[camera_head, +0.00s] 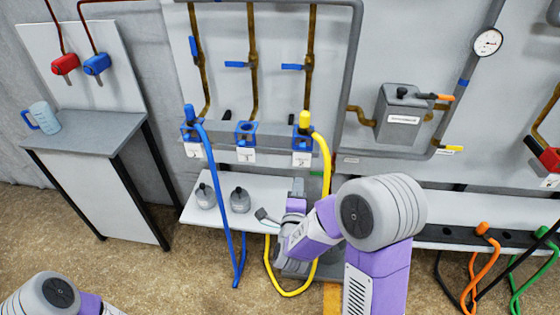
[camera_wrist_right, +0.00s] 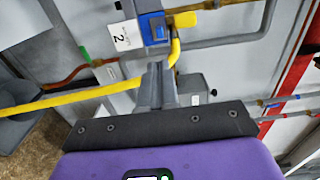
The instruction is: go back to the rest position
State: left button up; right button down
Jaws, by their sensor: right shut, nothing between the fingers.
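My right gripper (camera_head: 298,187) is in front of the wall panel, over the white shelf, just below the socket labelled 2. In the right wrist view its grey fingers (camera_wrist_right: 159,88) are together with nothing between them. The yellow hose (camera_head: 323,150) hangs from that socket close beside the gripper and passes behind my right arm. The yellow hose (camera_wrist_right: 70,99) also crosses the right wrist view behind the fingers; I cannot tell whether they touch. Part of my left arm shows at the bottom left, but its gripper is outside the picture.
A blue hose (camera_head: 212,180) hangs left of the gripper. Two grey weight-like objects (camera_head: 240,200) stand on the white shelf (camera_head: 262,188). A grey table (camera_head: 90,135) with a blue cup (camera_head: 44,117) is at left. Orange (camera_head: 484,262) and green hoses hang at right.

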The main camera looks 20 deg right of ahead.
jog(key=s+a+f+n+g+y+p, duration=0.1)
jog(key=a+f+n+g+y+p, duration=0.15)
jog(key=a+f+n+y, duration=0.4)
jog(key=s+a+f+n+g+y+p, duration=0.1)
jog(key=s+f+n+g+p, duration=0.2)
jog(key=f, duration=0.7)
jog(key=s+a+f+n+g+y, duration=0.2)
jog(key=s+a+f+n+g, duration=0.1)
jog(key=s+n, duration=0.1)
jog(key=s+a+f+n+g+y+p, duration=0.1)
jog(key=s+a+f+n+g+y, duration=0.1)
jog(key=s, duration=0.5)
jog(key=s+a+f+n+g+y+p, duration=0.1)
jog(key=s+a+f+n+g+y, duration=0.1)
jog(key=s+a+f+n+g, duration=0.2)
jog(key=shift+s+a+f+n, duration=0.6)
jog(key=shift+s+n, duration=0.45)
jog(key=shift+s, duration=0.15)
